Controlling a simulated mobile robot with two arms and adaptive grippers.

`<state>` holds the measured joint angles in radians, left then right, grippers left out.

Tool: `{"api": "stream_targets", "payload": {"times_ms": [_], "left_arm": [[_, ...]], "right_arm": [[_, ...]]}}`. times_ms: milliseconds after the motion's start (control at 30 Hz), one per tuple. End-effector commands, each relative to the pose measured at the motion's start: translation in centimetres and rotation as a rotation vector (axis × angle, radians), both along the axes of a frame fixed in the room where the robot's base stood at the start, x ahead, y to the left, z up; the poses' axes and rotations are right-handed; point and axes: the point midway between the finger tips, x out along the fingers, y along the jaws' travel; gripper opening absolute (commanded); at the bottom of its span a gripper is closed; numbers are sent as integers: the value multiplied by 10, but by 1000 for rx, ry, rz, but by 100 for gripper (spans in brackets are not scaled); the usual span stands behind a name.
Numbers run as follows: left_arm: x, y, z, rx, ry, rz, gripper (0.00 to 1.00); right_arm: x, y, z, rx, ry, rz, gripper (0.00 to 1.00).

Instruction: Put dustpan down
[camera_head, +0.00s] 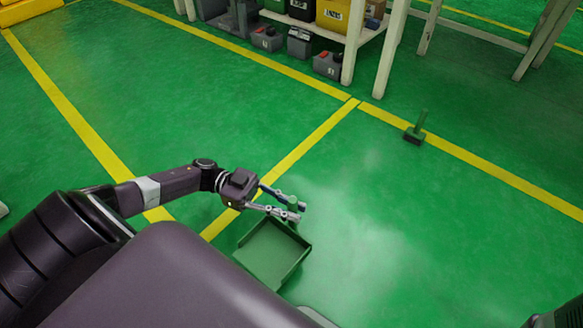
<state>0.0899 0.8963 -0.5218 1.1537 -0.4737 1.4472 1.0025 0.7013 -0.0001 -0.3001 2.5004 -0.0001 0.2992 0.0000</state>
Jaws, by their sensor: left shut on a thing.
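The green dustpan (268,254) is below my left gripper, its open tray facing up and its edge partly hidden behind my own body. My left gripper (296,208) is shut on the dustpan's upright green handle, near its top. I cannot tell whether the tray touches the floor. My right gripper does not show in the head view.
A small green brush (415,133) stands on the green floor at the upper right, by a yellow line. A white-legged shelf (353,40) with bins stands at the back, with several grey boxes (328,65) beneath. The floor (400,230) right of the dustpan is clear.

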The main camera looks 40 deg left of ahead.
Motion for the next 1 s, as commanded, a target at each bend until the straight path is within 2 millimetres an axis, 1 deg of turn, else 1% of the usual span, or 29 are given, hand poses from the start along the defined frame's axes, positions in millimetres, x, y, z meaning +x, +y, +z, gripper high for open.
{"api": "stream_targets", "payload": {"times_ms": [33, 100, 267, 333, 500, 600, 867, 1000], "left_arm": [[1, 0, -13, -2, -1, 1, 0], [1, 0, -19, -2, -2, 1, 0], [1, 0, -24, -2, -2, 0, 0], [1, 0, -28, -2, -1, 0, 0], [1, 0, -53, -1, 0, 1, 0], [1, 0, -65, -2, -1, 1, 0], [1, 0, -64, -1, -1, 0, 0], [1, 0, -67, -1, 0, 1, 0]], "right_arm": [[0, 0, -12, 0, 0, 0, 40], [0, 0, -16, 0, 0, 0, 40], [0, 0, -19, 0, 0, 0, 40], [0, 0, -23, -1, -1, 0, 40], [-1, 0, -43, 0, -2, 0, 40], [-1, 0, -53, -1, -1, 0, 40], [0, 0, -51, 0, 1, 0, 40], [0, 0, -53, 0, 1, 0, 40]]}}
